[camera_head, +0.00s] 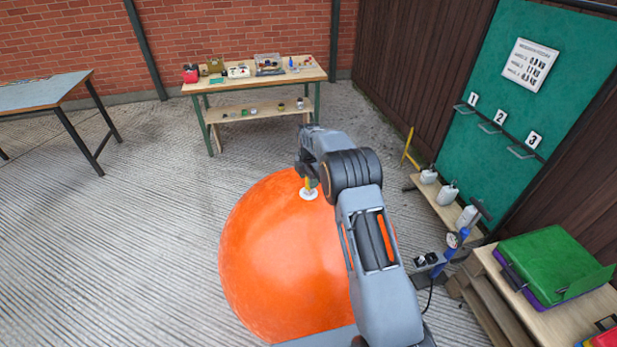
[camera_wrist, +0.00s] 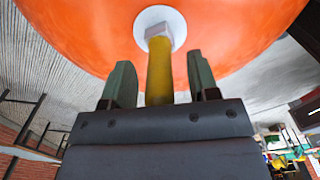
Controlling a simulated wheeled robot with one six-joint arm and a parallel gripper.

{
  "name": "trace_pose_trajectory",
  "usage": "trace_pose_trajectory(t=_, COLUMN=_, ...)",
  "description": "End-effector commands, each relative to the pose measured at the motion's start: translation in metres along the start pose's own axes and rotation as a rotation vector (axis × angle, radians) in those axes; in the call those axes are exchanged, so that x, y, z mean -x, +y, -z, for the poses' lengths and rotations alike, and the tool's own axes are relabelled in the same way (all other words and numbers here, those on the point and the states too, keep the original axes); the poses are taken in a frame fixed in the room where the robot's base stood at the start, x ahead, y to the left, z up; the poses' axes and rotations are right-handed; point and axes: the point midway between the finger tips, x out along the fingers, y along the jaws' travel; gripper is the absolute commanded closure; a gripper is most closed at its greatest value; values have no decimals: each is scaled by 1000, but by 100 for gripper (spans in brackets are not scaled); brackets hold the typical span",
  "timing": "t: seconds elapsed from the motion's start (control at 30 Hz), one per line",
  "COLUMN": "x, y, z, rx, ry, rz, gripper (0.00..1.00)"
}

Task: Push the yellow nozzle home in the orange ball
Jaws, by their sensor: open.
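The large orange ball (camera_head: 275,260) stands in front of me, and it fills the top of the wrist view (camera_wrist: 90,30). A white round valve (camera_head: 309,193) sits on its upper side; it also shows in the wrist view (camera_wrist: 172,22). The yellow nozzle (camera_wrist: 160,75) stands at the valve with a grey collar at its ball end; how deep it sits I cannot tell. My gripper (camera_wrist: 160,85) is open, with one finger on each side of the nozzle and gaps between. In the head view the nozzle (camera_head: 308,183) is partly hidden by my gripper.
A workbench (camera_head: 255,83) with small items stands at the back, and another table (camera_head: 40,92) at the left. At the right are a low bench (camera_head: 443,208) with white containers, a blue pump (camera_head: 452,245) and a table with a green case (camera_head: 555,262). The floor at left is clear.

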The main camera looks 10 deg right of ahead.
Motion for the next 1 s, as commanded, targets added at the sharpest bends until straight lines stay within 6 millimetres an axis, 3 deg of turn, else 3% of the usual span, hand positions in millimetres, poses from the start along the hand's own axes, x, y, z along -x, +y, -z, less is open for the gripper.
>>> trace_pose_trajectory(t=0.23, x=20, y=1, z=0, rx=0, ry=-1, rz=-3, gripper=45)
trace_pose_trajectory(t=0.7, x=111, y=0, z=0, rx=0, ry=-1, rz=-3, gripper=45)
trace_pose_trajectory(t=1.0, x=136, y=0, z=0, rx=-40, ry=-1, rz=-2, gripper=45)
